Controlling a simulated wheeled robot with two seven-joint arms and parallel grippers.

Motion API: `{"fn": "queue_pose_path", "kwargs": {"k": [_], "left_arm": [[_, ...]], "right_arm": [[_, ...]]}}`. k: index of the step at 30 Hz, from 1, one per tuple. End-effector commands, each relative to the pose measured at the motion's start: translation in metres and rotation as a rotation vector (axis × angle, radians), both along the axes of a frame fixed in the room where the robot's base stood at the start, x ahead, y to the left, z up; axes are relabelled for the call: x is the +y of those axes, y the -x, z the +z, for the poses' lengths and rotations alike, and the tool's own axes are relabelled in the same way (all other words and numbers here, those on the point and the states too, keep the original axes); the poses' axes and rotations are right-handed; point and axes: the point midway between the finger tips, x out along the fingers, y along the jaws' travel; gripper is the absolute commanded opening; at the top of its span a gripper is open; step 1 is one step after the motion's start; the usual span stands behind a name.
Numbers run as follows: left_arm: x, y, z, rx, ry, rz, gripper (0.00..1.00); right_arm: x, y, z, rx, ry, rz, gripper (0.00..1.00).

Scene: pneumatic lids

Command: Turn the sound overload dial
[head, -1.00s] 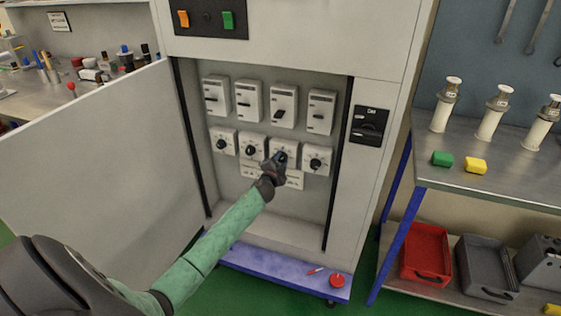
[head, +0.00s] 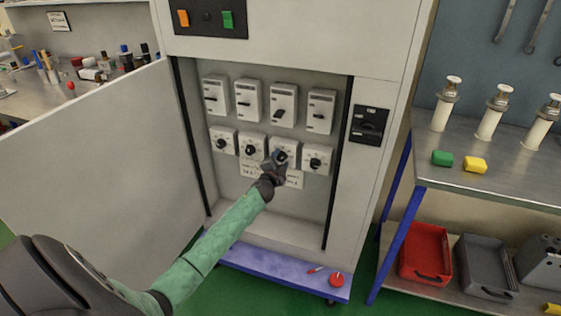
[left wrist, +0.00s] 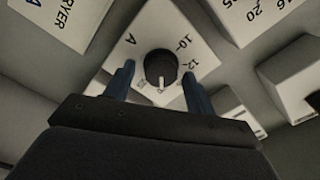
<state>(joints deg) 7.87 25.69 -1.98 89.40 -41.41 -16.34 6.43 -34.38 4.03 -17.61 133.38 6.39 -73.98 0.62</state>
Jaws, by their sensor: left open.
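A row of white dial units with black knobs sits in the open cabinet, below a row of white switch units. My left gripper (head: 277,157) is at the third dial unit (head: 291,147) from the left, partly covering it. In the left wrist view, my open left gripper (left wrist: 158,72) has one dark blue finger on each side of a round black knob (left wrist: 161,69). A gap shows beside the knob, and its pale mark points toward the gripper. Its scale reads A, 10 and 12. I cannot read which unit is the sound overload dial. My right gripper is out of view.
The open cabinet door (head: 110,165) stands to the left of my arm. Neighbouring dial units (head: 317,158) sit close on both sides. A metal bench (head: 510,184) stands at the right.

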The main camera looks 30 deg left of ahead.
Motion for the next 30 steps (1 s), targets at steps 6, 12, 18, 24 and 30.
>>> {"fn": "queue_pose_path", "kwargs": {"k": [6,12,18,24,30], "left_arm": [[-0.006,0.022,-0.002,0.001,0.001,-0.002,0.55],[-0.012,0.049,-0.002,0.002,0.001,0.0,0.55],[-0.017,0.068,-0.002,0.001,0.0,0.0,0.55],[-0.018,0.074,-0.001,0.001,0.0,0.0,0.55],[-0.018,0.074,-0.001,0.001,0.0,0.0,0.55]], "right_arm": [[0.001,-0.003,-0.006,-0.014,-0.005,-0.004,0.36],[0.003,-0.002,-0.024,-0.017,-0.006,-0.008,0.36],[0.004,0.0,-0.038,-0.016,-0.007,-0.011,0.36],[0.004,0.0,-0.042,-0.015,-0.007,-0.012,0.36],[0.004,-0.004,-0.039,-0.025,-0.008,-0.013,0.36]]}}
